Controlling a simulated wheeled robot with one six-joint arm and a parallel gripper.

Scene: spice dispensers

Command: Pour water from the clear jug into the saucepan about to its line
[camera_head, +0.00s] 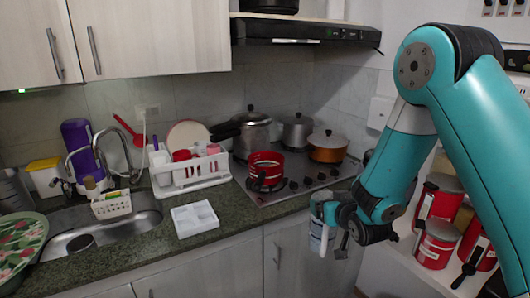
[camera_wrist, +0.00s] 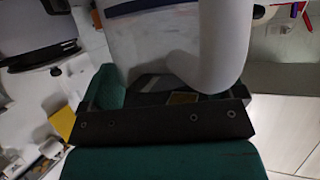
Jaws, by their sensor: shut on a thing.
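My gripper (camera_head: 332,212) is shut on the jug (camera_head: 318,238), which hangs in front of the stove's right front edge. The jug looks whitish with a dark blue band. In the wrist view the jug (camera_wrist: 145,45) fills the upper middle, with its thick pale handle (camera_wrist: 222,45) at the right, close against my gripper. Its mouth and water level cannot be made out. A red pan (camera_head: 265,168) with a black handle, seemingly the saucepan, stands on the stove's front left. Its inside and line are not discernible.
The stove (camera_head: 290,190) also holds a steel pressure cooker (camera_head: 252,132), a grey pot (camera_head: 297,130) and an orange lidded pot (camera_head: 327,147). A white dish rack (camera_head: 190,172) stands left of the stove. Red canisters (camera_head: 437,243) stand on a shelf at right.

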